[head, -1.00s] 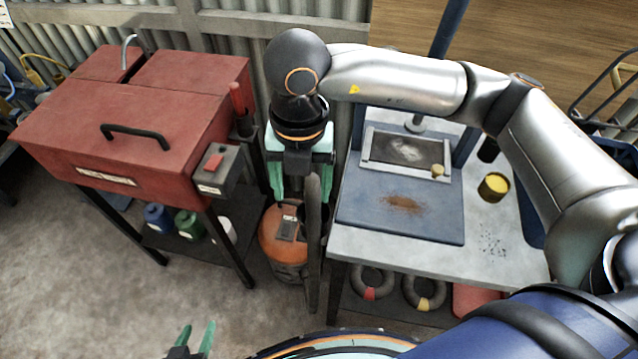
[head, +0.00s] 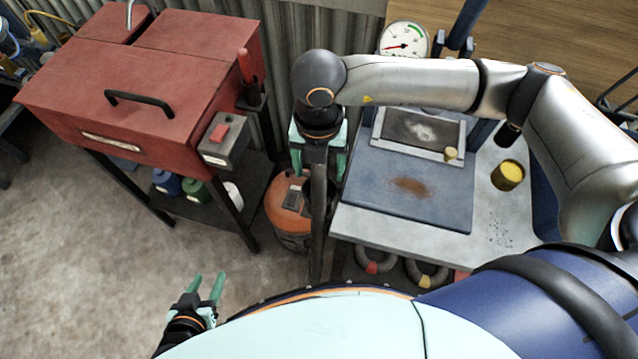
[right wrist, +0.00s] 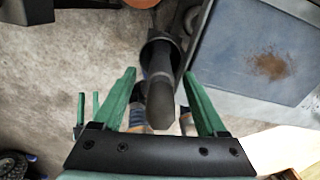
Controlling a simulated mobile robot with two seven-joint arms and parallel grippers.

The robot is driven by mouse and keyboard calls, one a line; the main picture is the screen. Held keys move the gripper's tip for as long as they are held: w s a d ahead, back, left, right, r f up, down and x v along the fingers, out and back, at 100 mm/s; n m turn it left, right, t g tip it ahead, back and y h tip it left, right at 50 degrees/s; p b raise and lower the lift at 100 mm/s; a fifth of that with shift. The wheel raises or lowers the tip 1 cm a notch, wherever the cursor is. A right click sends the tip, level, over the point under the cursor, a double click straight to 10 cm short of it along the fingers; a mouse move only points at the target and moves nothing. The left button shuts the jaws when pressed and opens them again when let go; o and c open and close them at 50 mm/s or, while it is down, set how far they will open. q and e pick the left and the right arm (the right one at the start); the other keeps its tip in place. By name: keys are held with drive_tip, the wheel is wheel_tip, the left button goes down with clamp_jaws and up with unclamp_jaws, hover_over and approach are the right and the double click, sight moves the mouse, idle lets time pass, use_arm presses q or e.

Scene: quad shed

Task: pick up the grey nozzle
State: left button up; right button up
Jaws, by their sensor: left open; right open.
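The grey nozzle (right wrist: 162,88) is a long dark tube in the right wrist view. It runs between the two green fingers of my right gripper (right wrist: 159,75), with gaps on both sides. In the head view it looks like the dark upright tube (head: 318,215) in front of the orange canister (head: 287,208). My right gripper (head: 318,165) is open above the canister, with its fingers on either side of the tube; I cannot tell whether they touch it. My left gripper (head: 207,288) is open and empty, low at the left over bare floor.
A red cabinet (head: 160,85) with a switch box (head: 222,140) stands left of my right gripper. A grey bench (head: 400,228) with a blue plate (head: 400,190) and a yellow tin (head: 507,175) stands close on the right. A dial gauge (head: 404,40) is behind. Floor at left is clear.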

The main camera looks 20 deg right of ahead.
sight(319, 187)
wheel_tip(319, 187, down, 4)
drive_tip(key=shift+f, duration=0.1)
clamp_jaws()
idle(0.6)
